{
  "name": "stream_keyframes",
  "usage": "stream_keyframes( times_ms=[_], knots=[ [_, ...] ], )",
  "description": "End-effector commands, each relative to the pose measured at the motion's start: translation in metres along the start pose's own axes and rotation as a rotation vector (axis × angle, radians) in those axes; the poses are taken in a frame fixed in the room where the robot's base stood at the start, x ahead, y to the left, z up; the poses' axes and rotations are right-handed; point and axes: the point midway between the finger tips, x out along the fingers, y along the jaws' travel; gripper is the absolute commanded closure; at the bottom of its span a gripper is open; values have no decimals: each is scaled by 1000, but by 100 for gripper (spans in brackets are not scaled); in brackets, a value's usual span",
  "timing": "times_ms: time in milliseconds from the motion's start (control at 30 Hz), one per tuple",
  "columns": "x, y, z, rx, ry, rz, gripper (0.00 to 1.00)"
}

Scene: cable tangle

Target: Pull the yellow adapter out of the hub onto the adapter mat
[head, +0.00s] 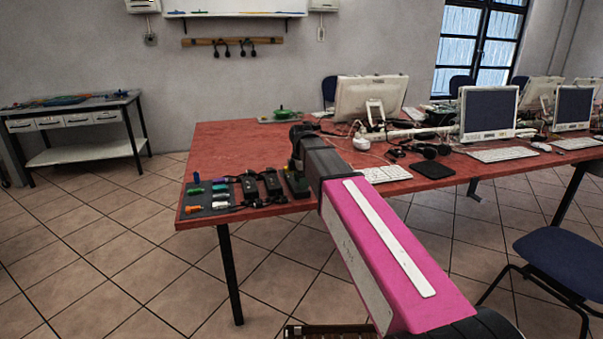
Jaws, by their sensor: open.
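A dark mat (206,189) lies at the table's front left corner with several small coloured plugs or adapters on it, including an orange one (192,209) and green and blue ones. I cannot pick out the yellow adapter for certain. Black boxes with cables (249,187) lie just right of the mat; I cannot tell whether one is the hub.
The red-brown table (240,140) is bare behind the mat. A green object (283,113) sits at its back. Monitors (372,98), a keyboard (385,174) and cables crowd the right. A blue chair (560,262) stands at front right. A side table (82,120) stands at left.

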Motion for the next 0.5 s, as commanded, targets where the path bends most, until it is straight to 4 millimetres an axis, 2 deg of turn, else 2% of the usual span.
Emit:
stream_keyframes(
  times_ms=[133,400,467,500],
  knots=[
    [6,0,0,0,0,0,48],
    [7,0,0,0,0,0,48],
    [7,0,0,0,0,0,67],
    [7,0,0,0,0,0,80]
  ],
)
